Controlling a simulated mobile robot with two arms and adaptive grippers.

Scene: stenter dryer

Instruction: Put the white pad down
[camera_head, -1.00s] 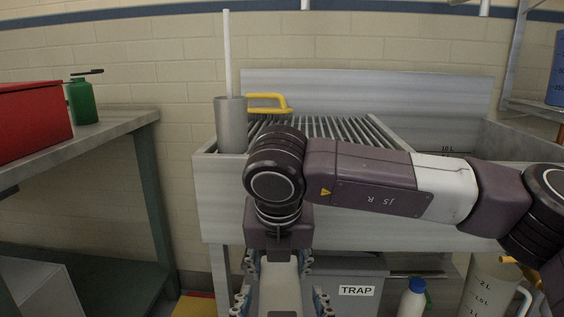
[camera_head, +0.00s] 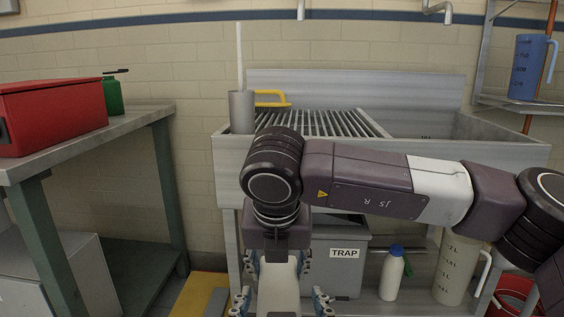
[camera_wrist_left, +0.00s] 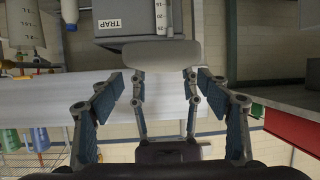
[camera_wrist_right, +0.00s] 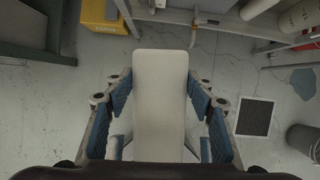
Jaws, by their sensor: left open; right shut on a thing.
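The white pad (camera_head: 278,296) hangs below my right gripper (camera_head: 281,280) at the bottom of the head view. In the right wrist view the pad (camera_wrist_right: 160,100) runs lengthwise between the fingers of my right gripper (camera_wrist_right: 160,125), which is shut on it. In the left wrist view, which is upside down, the end of the pad (camera_wrist_left: 160,52) shows beyond my left gripper (camera_wrist_left: 160,88). The left gripper's fingers are spread wide around this line of sight, apart from the pad. I cannot make out the left gripper for certain in the head view.
A steel sink with a slatted rack (camera_head: 330,123) stands ahead, with a grey TRAP bin (camera_head: 335,275) and white bottle (camera_head: 392,274) below. A workbench (camera_head: 120,125) with a red box (camera_head: 50,115) is at left. A floor drain (camera_wrist_right: 254,117) shows in the right wrist view.

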